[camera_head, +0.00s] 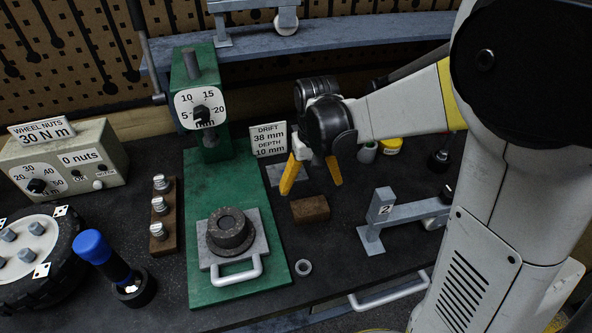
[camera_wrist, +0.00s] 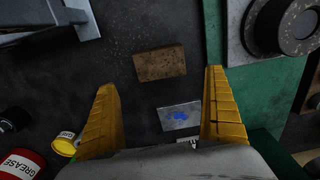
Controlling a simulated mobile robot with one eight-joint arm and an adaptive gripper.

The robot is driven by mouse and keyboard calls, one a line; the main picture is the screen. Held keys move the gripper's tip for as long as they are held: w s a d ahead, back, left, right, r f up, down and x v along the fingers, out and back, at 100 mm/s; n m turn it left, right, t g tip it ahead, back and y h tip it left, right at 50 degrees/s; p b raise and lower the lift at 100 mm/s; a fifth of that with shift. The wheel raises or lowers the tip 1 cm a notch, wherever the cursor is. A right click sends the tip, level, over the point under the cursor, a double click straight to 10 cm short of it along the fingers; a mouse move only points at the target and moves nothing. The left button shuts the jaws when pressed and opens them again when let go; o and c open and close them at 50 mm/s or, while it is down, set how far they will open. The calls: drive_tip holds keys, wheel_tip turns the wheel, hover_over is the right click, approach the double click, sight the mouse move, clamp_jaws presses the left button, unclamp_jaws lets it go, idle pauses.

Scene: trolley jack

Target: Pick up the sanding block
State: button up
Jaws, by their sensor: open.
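The sanding block is a small brown block (camera_head: 310,209) lying on the dark bench top, right of the green press base in the head view. It also shows in the wrist view as a brown block (camera_wrist: 160,64), upper middle, beyond the fingertips. My gripper (camera_head: 313,182) has yellow fingers, spread open and empty, above the bench and just behind the block. In the wrist view the fingers of my gripper (camera_wrist: 160,78) stand either side of the block's line, with the block clear of both.
A grey metal plate with a blue mark (camera_wrist: 179,115) lies near the block. A small ring (camera_head: 303,267) lies in front. A grease can (camera_wrist: 22,165) and yellow pot (camera_wrist: 66,143) show at lower left.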

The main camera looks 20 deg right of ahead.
sight(310, 206)
wheel_tip(310, 206, down, 11)
drive_tip(key=b, duration=0.4)
drive_tip(key=shift+c, duration=0.3)
drive_tip(key=c, duration=1)
